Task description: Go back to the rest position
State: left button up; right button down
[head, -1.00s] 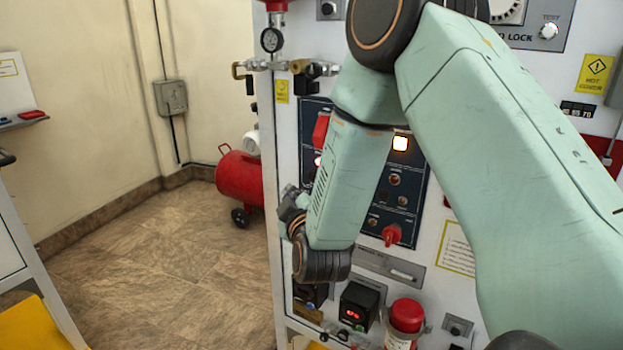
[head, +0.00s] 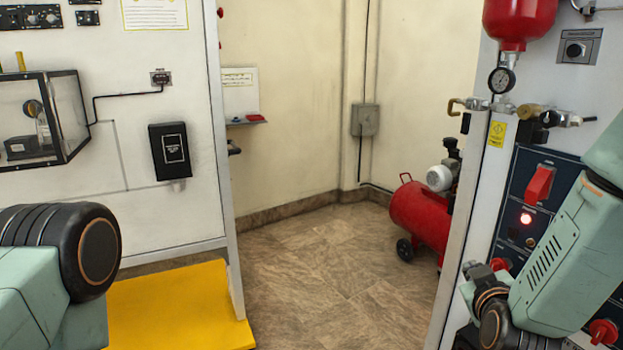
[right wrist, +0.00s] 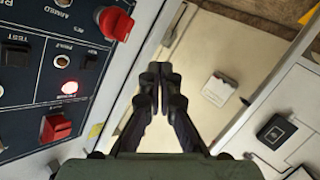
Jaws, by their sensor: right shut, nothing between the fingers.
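My right arm (head: 562,265) comes in at the right edge of the head view, in front of the control panel. Its right gripper is mostly hidden behind the wrist there. In the right wrist view the right gripper (right wrist: 172,38) is shut, its dark fingers together with nothing between them. They point past the edge of the panel toward the open room, apart from any object. Part of my left arm (head: 45,265) shows at the lower left of the head view. The left gripper is out of the picture.
The dark control panel (head: 541,176) with red switches is close to my right arm. A red compressor (head: 420,212) stands on the floor behind. A white cabinet (head: 120,130) and yellow platform (head: 180,312) are at left. The tiled floor (head: 325,265) between is clear.

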jog(key=s+a+f+m+g+y, duration=0.2)
jog(key=s+a+f+g, duration=0.25)
jog(key=s+f, duration=0.75)
jog(key=s+a+f+m+g+y, duration=0.15)
jog(key=s+a+f+g, duration=0.35)
jog(key=s+f, duration=0.6)
jog(key=s+f+g, duration=0.2)
jog(key=s, duration=0.5)
jog(key=s+f+g+y, duration=0.1)
jog(key=s+f+g, duration=0.2)
jog(key=s, duration=0.4)
jog(key=shift+s+f+n, duration=0.2)
jog(key=shift+s+n, duration=0.15)
